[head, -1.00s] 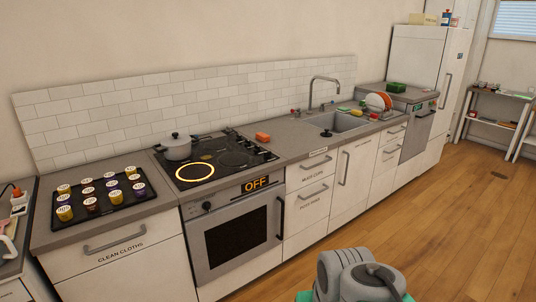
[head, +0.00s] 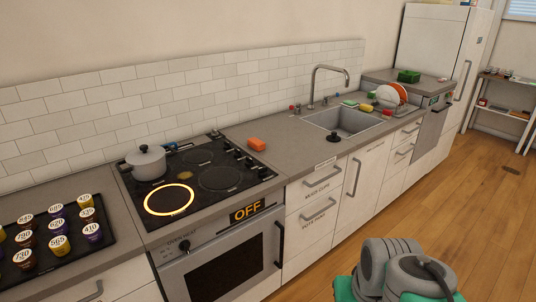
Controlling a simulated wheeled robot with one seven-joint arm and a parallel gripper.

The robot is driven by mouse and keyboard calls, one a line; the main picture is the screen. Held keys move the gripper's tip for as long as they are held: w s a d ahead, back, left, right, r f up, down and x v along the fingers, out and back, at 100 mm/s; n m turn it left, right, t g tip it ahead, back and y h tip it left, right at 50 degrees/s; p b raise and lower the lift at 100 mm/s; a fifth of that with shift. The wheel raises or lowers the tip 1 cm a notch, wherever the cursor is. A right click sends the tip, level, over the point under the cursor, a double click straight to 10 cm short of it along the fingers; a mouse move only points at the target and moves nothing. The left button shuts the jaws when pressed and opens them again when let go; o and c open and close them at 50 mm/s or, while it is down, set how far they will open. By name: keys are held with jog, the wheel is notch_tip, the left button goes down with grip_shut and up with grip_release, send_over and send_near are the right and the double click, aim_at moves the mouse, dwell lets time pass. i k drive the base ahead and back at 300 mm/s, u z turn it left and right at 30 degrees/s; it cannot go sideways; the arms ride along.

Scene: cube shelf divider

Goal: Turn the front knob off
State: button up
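The black cooktop (head: 207,186) is set in the grey counter. A row of small dark knobs (head: 247,160) runs along its right edge, from the back to the front. The front knob (head: 268,172) is the one nearest me in that row; its exact setting is too small to read. The front left burner (head: 169,200) has a glowing yellow ring and nothing on it. A grey lidded pot (head: 146,162) stands behind it at the back left. My gripper is not in view; only grey and green links of my arm show at the lower right.
The oven (head: 225,262) below has an "OFF" sign (head: 247,211) and a handle that sticks out. A tray of labelled jars (head: 50,240) is at the left. The wooden floor at the right is clear.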

aim_at(263, 171)
jog(key=u, duration=0.25)
jog(key=i, duration=0.9)
jog(key=u, duration=1.35)
jog(key=i, duration=0.7)
jog(key=u, duration=0.7)
